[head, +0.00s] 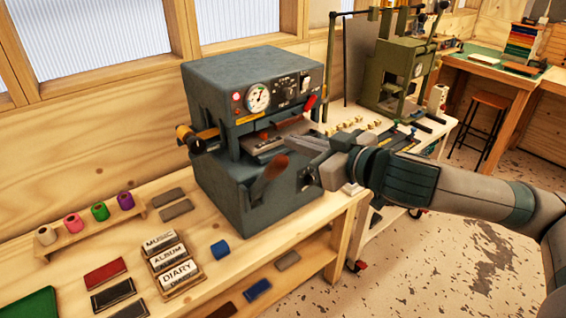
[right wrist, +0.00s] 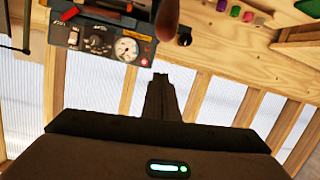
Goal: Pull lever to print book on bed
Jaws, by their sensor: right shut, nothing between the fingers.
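The grey-blue press (head: 235,95) stands on the wooden bench, with a gauge and knobs on its upper front. Its lever has a rounded brown handle (head: 270,175) in front of the lower body; the handle also shows in the right wrist view (right wrist: 167,18). The bed (head: 262,144) is in the gap between the upper and lower parts, partly hidden; I cannot tell whether a book lies on it. My right gripper (head: 290,143) is shut and empty, just above and right of the brown handle, apparently apart from it. My left gripper is not in view.
Type blocks reading MUSIC, ALBUM and DIARY (head: 174,263) stand on the bench's front left. Coloured foil rolls (head: 99,211) stand on a wooden rack at left. A blue block (head: 220,249) lies nearby. A green machine (head: 395,70) stands behind at right.

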